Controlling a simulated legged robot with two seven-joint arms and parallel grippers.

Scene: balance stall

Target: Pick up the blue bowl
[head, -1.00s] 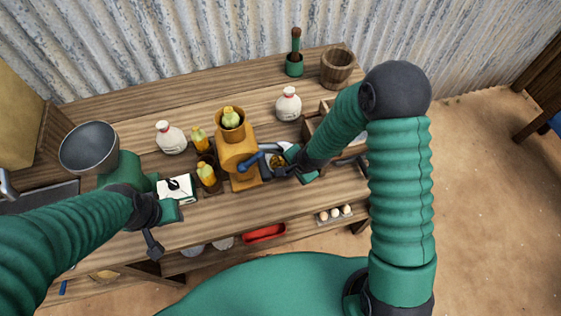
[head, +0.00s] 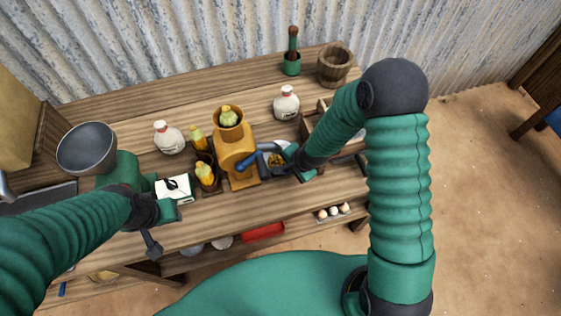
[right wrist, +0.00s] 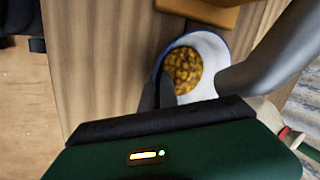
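The blue bowl (head: 276,160) sits on the wooden table beside the orange mill, partly covered by my right gripper in the head view. In the right wrist view the bowl (right wrist: 208,44) has a pale inside, a blue rim and yellow-brown grains in it. My right gripper (head: 284,160) is at the bowl.
The orange mill (head: 236,155) with a blue crank stands close left of the bowl. Yellow corn cobs (head: 206,173) and a white bottle (head: 168,139) stand farther left. Another white bottle (head: 286,103) and a wooden bucket (head: 334,66) are behind. The table front is mostly clear.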

